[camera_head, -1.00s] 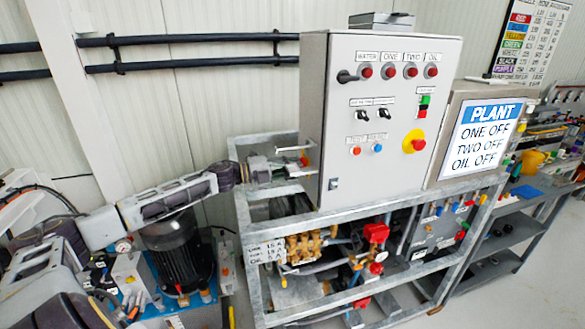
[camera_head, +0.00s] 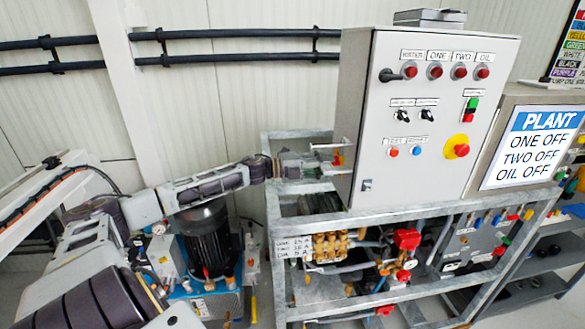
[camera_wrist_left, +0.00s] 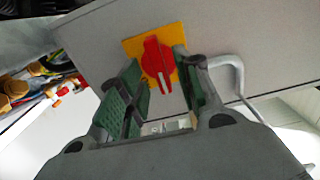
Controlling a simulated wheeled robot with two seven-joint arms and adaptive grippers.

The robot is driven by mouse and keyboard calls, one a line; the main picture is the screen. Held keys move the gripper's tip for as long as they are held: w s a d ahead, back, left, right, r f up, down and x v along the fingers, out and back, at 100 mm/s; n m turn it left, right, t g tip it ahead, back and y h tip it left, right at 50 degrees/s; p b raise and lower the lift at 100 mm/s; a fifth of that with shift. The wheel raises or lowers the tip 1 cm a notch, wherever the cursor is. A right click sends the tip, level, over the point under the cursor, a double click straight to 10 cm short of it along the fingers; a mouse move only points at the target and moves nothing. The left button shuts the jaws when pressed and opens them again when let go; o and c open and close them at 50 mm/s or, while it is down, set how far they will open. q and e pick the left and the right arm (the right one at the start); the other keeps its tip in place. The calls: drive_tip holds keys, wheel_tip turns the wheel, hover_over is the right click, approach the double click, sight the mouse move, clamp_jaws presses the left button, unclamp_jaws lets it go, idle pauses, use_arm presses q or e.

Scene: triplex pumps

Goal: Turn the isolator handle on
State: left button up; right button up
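The isolator handle (camera_wrist_left: 158,62) is a red rotary knob with a white mark at its lower end. It sits on a yellow square plate (camera_wrist_left: 133,48) on the side wall of the grey control cabinet (camera_head: 425,120). In the head view only a small bit of red and yellow shows at the cabinet's left side. My left gripper (camera_head: 325,165) is at that side. In the left wrist view the left gripper (camera_wrist_left: 160,82) is open, with its green-padded fingers on either side of the red handle; I cannot tell whether they touch it. My right gripper is not in view.
A bent grey bar (camera_wrist_left: 230,66) sticks out beside the right finger, close to the gripper. A galvanised frame (camera_head: 300,190) stands under the cabinet and arm. A black motor (camera_head: 205,240) stands below my left arm. A PLANT sign (camera_head: 530,145) is at right.

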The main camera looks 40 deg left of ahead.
use_arm(q)
drive_tip(key=shift+s+a, duration=0.1)
drive_tip(key=shift+s, duration=0.05)
drive_tip(key=shift+v, duration=0.8)
drive_tip(key=shift+v, duration=1.8)
drive_tip(key=shift+v, duration=2.95)
drive_tip(key=shift+a, duration=0.1)
